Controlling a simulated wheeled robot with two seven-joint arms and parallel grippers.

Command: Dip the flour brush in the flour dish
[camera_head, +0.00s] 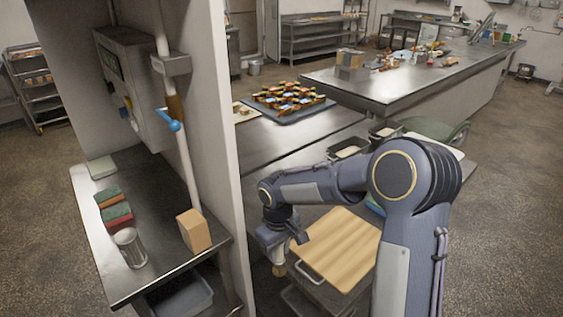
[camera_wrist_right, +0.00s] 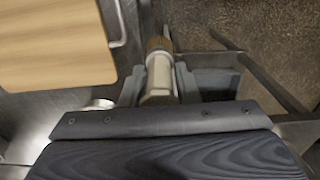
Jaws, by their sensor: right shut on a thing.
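My right gripper (camera_head: 281,257) is low over the metal bench, left of a wooden board. It is shut on the flour brush (camera_wrist_right: 159,70), which has a pale handle and a brown end and points away between the fingers in the wrist view. In the head view only a small tan tip of the brush (camera_head: 279,270) shows below the gripper. A small pale round thing (camera_wrist_right: 101,103) is partly hidden beside the left finger in the wrist view; I cannot tell whether it is the flour dish. My left gripper is not in view.
The wooden board (camera_head: 340,248) has a metal handle at its near left. Bins with pale contents (camera_head: 348,151) stand behind my arm. A white wall post (camera_head: 222,150) rises close to the left. A side counter holds a tan box (camera_head: 194,231) and a metal shaker (camera_head: 130,249).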

